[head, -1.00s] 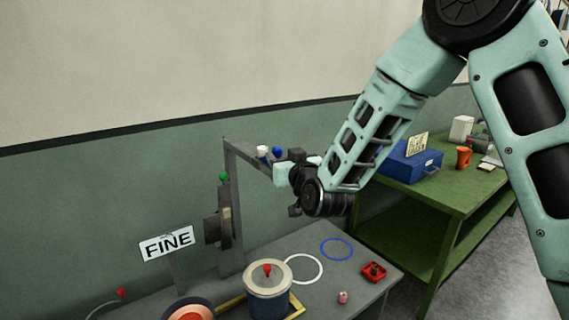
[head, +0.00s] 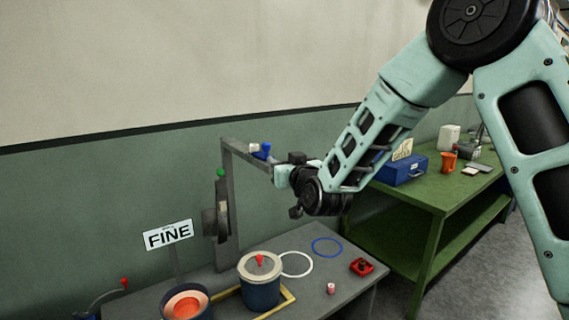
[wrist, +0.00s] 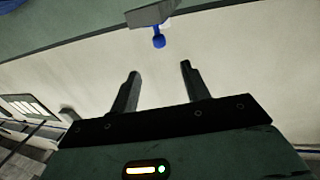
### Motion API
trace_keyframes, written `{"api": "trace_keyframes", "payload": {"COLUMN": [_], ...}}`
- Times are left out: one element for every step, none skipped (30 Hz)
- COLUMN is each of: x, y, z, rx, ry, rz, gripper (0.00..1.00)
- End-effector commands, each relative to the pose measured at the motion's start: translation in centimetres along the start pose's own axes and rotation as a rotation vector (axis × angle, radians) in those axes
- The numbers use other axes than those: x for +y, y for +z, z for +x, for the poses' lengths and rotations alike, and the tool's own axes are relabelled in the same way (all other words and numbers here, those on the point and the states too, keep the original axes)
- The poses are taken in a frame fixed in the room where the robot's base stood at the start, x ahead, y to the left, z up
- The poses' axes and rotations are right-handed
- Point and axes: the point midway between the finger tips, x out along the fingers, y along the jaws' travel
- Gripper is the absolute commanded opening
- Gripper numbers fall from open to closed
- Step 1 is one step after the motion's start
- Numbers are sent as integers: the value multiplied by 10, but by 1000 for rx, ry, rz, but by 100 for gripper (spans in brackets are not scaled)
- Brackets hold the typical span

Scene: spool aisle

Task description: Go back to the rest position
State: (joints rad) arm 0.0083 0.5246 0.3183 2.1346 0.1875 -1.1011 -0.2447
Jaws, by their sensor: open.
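My arm reaches in from the right in the head view. Its end, with my gripper, is by the free end of a grey post's top bar (head: 248,157); the fingers are hard to make out there. In the wrist view my gripper (wrist: 158,68) shows two dark fingers spread apart with nothing between them. A blue knob (wrist: 158,40) on a grey bar (wrist: 150,14) lies beyond the fingertips, apart from them. In the head view a blue peg (head: 265,151) and a white peg (head: 253,148) sit on the bar.
A green table (head: 440,210) carries a blue box (head: 402,172) and orange cup (head: 448,161).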

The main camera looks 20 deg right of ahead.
Motion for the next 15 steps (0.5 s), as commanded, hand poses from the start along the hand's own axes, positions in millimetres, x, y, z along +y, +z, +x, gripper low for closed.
{"api": "trace_keyframes", "payload": {"x": [0,0,-2,-4,-8,-16,-24,-33,-47,-58,-70,-85,-96,-106,-117], "y": [0,0,0,1,1,4,6,8,13,18,22,29,35,40,48], "z": [0,0,-1,-2,-4,-8,-12,-18,-28,-38,-48,-66,-80,-96,-117], "rx": [0,-1,-5,-14,-26,-54,-83,-116,-173,-223,-275,-351,-411,-470,-550], "ry": [0,0,-4,-11,-20,-40,-60,-83,-119,-150,-181,-224,-255,-285,-322], "rz": [0,0,0,1,1,2,2,2,2,0,-4,-11,-18,-27,-42], "gripper": [46,46,46,46,46,46,46,46,46,46,46,46,46,46,46]}}
